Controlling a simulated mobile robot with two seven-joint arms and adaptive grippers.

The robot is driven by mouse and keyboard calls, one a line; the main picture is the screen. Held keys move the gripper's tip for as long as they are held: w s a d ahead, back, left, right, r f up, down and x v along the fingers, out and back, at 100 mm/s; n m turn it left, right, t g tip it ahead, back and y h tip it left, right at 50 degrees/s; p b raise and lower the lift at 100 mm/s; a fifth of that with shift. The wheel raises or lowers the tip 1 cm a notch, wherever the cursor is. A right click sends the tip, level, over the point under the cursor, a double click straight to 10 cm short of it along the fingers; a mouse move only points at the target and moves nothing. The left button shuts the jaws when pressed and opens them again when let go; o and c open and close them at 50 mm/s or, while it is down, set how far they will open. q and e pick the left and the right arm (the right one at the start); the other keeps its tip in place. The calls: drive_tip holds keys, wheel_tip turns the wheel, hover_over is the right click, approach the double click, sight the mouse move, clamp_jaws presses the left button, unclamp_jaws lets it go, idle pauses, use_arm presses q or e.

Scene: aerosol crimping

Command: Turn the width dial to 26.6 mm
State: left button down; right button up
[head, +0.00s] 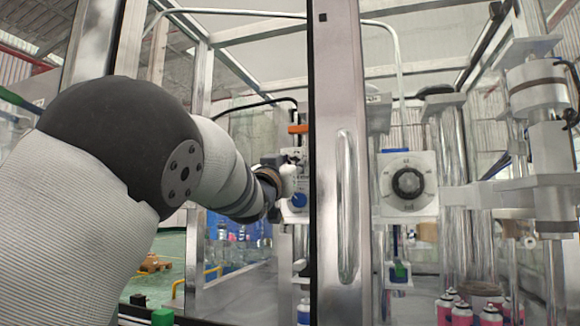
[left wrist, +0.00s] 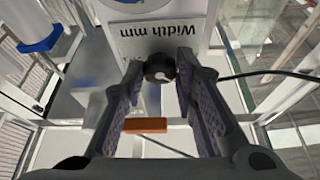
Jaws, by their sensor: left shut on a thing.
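The width dial (left wrist: 159,69) is a small dark round knob with a white mark, in the left wrist view. It sits by a pale plate (left wrist: 192,32) lettered "Width mm", which appears upside down. My left gripper (head: 288,182) reaches into the machine in the head view, and its two fingers are closed on the dial from both sides. The dial is hidden behind the gripper in the head view, and its reading is not legible in either view. My right gripper is not in view.
A metal door frame with a handle (head: 346,205) stands just right of my left gripper. Beyond it is a larger black knob (head: 408,182) on a white panel. A blue round part (head: 299,200) sits below my gripper. Several cans (head: 462,314) stand at lower right.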

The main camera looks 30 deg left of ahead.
use_arm(q)
drive_tip(key=shift+d+r+n+g+y, duration=0.1)
drive_tip(key=shift+n+g+y, duration=0.3)
drive_tip(key=shift+n+y, duration=0.95)
drive_tip(key=shift+d+f+n+g+y, duration=0.1)
drive_tip(key=shift+n+g+y, duration=0.25)
drive_tip(key=shift+n, duration=1.9)
drive_tip(key=shift+d+r+n+g+y, duration=0.1)
drive_tip(key=shift+n+g+y, duration=0.55)
drive_tip(key=shift+n, duration=1.15)
drive_tip(key=shift+n+y, duration=0.25)
drive_tip(key=shift+n, duration=0.05)
drive_tip(key=c, duration=1.3)
unclamp_jaws()
drive_tip(key=shift+w, duration=0.1)
